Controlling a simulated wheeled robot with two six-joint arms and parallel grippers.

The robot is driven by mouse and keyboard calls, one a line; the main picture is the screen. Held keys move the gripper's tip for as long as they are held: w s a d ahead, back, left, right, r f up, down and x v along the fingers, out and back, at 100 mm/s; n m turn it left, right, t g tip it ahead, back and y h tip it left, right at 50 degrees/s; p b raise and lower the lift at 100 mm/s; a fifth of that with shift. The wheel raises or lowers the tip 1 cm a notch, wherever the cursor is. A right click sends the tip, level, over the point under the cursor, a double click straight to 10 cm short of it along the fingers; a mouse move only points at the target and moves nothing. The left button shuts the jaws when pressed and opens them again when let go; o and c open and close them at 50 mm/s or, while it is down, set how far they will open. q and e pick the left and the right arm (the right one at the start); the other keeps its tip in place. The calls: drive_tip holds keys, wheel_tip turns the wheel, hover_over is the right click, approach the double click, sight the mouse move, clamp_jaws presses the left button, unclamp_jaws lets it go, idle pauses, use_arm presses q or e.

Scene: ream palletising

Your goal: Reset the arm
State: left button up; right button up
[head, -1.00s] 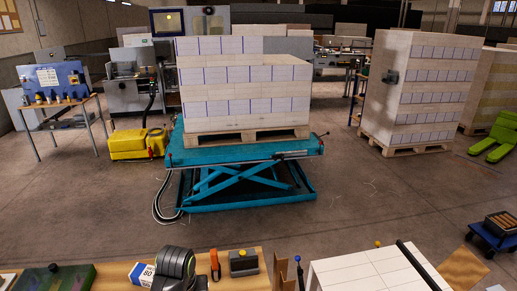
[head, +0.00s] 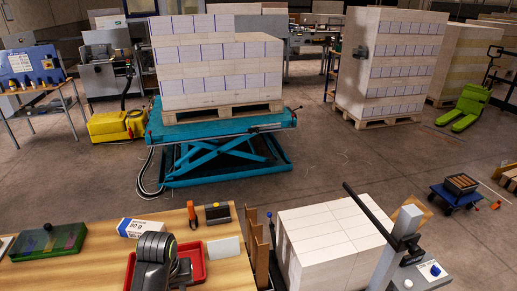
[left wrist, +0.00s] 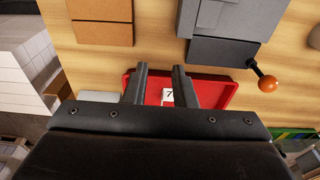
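My left arm (head: 154,258) rises from the bottom edge of the head view, over the wooden bench; its fingers are hard to make out there. In the left wrist view my left gripper (left wrist: 161,80) has its two dark fingers apart with nothing between them. The red tray also shows beside my arm in the head view (head: 197,275), partly hidden by the arm. My right gripper is in neither current view.
The wooden bench (head: 85,270) holds a white-blue box (head: 140,228) and a green-lidded case (head: 48,243). A white block stack (head: 335,235) and grey post (head: 400,235) stand right.

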use_arm(q)
drive_tip(key=s+a+f, duration=0.1)
drive_tip(key=s, duration=0.1)
drive_tip(key=s+a+f, duration=0.2)
drive_tip(key=shift+s+a+f, duration=0.1)
drive_tip(key=shift+s+a, duration=0.1)
drive_tip(key=shift+a, duration=0.05)
drive_tip(key=s+a+r+m+t+y, duration=0.1)
drive_tip(key=s+a, duration=0.2)
drive_tip(key=s, duration=0.7)
drive_tip(key=s+a+r+m+t, duration=0.1)
drive_tip(key=s+a, duration=0.2)
drive_tip(key=s, duration=0.7)
wheel_tip(320, 180, down, 31)
drive_tip(key=a+g+b, duration=0.1)
drive_tip(key=a+b, duration=0.1)
drive_tip(key=b, duration=0.5)
drive_tip(key=s+d+f+b, duration=0.1)
drive_tip(key=s+f+b, duration=0.2)
drive_tip(key=s+f, duration=0.4)
drive_tip(key=s+f+g+b, duration=0.1)
drive_tip(key=s+f+b, duration=0.2)
drive_tip(key=s+f, duration=0.4)
wheel_tip(320, 180, down, 9)
drive_tip(key=shift+s+d, duration=0.35)
drive_tip(key=shift+s, duration=0.05)
use_arm(e)
wheel_tip(320, 180, down, 13)
drive_tip(key=shift+w+a, duration=0.15)
drive_tip(key=shift+a, duration=0.15)
